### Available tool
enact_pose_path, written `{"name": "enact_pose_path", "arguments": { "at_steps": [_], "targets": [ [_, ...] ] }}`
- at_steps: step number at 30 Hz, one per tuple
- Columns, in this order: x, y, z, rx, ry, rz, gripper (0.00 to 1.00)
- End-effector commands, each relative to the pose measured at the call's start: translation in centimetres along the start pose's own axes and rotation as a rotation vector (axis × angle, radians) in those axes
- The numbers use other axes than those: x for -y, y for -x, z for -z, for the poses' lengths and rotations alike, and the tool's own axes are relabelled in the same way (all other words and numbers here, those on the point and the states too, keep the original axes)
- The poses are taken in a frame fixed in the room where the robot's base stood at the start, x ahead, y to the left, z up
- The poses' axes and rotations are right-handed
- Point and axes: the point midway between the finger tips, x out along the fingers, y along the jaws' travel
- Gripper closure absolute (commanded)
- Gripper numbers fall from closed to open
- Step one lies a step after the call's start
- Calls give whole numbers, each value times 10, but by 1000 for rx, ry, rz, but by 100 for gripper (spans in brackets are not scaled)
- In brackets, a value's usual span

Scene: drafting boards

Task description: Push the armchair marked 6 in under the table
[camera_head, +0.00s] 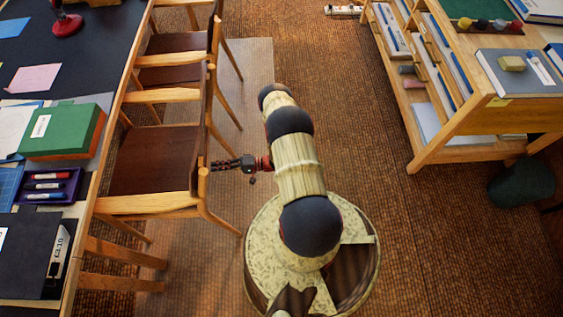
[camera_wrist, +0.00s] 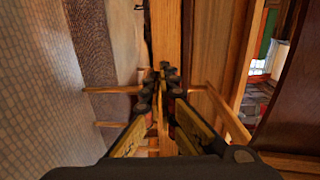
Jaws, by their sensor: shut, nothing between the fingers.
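An armchair (camera_head: 150,160) with a dark brown seat and light wooden arms stands at the long side of the table (camera_head: 127,75), its seat partly beyond the table edge. Its back faces right, towards me. No number 6 shows on it, so I cannot tell its mark. My gripper (camera_head: 214,166) points left at the chair's back, very close to it; I cannot tell whether they touch. In the wrist view my gripper (camera_wrist: 168,72) has its fingers together and empty, in front of light wood. A second armchair (camera_head: 175,78) stands just behind the first.
The table carries a green box (camera_head: 62,132), a purple pen tray (camera_head: 48,187) and a black binder (camera_head: 25,250). A wooden shelf unit (camera_head: 470,125) stands at the right, with a dark green bin (camera_head: 522,182) beside it.

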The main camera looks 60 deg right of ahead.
Motion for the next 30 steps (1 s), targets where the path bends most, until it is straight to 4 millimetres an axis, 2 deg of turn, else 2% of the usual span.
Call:
{"name": "enact_pose_path", "arguments": {
  "at_steps": [12,18,30],
  "targets": [
    [0,59,1,-5,0,0,100],
    [0,81,1,-4,1,0,100],
    [0,86,0,-1,0,1,100]
  ]
}}
